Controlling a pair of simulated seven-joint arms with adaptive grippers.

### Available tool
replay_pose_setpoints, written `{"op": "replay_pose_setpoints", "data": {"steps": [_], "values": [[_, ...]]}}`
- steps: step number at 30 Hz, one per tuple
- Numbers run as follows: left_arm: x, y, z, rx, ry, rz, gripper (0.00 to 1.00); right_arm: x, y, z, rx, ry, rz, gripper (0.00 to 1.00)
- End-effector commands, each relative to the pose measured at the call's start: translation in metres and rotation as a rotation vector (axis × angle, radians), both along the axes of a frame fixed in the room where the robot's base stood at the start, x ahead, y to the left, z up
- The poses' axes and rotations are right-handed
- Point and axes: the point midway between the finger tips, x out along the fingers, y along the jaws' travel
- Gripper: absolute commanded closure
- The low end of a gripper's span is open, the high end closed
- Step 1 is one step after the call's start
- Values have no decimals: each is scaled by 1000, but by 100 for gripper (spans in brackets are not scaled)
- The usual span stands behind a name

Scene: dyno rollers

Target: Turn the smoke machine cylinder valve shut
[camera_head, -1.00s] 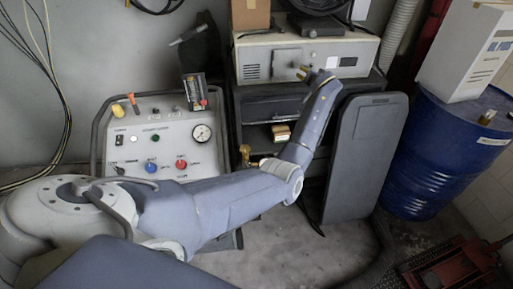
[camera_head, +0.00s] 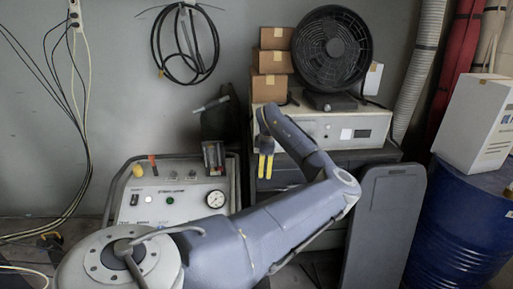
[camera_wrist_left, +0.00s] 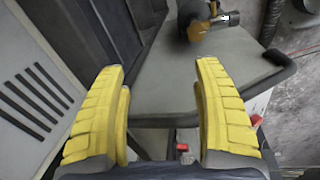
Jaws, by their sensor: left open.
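The smoke machine (camera_head: 160,205), a pale panel with knobs and a round gauge (camera_head: 215,199), stands left of centre in the head view. In the left wrist view a brass fitting (camera_wrist_left: 219,21) sits on a dark rounded body at the top; it looks like the cylinder valve. My arm seems to hide it in the head view. My left gripper (camera_head: 266,172) points down in front of the white case, yellow fingers apart. In the left wrist view the gripper (camera_wrist_left: 160,72) is open and empty, with the brass fitting beyond the fingertips, not touching. My right gripper is not in view.
A white case (camera_head: 345,131) carrying a black fan (camera_head: 332,48) and cardboard boxes (camera_head: 271,63) stands behind the gripper. A dark upright panel (camera_head: 384,225) and a blue drum (camera_head: 455,225) are to the right. A coiled black hose (camera_head: 185,45) hangs on the wall.

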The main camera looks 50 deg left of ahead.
Motion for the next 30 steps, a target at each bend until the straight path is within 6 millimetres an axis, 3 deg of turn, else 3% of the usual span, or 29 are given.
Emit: {"op": "replay_pose_setpoints", "data": {"steps": [3, 9, 17, 30], "values": [[-27, -17, -32, -96, 37, 94, 32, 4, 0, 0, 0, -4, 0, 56], [-45, -29, -56, -158, 67, 161, 32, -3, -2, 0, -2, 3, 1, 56], [-47, -29, -88, -160, 72, 163, 32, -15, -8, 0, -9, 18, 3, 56], [-47, -29, -168, -159, 70, 161, 32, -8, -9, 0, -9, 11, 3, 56]]}}
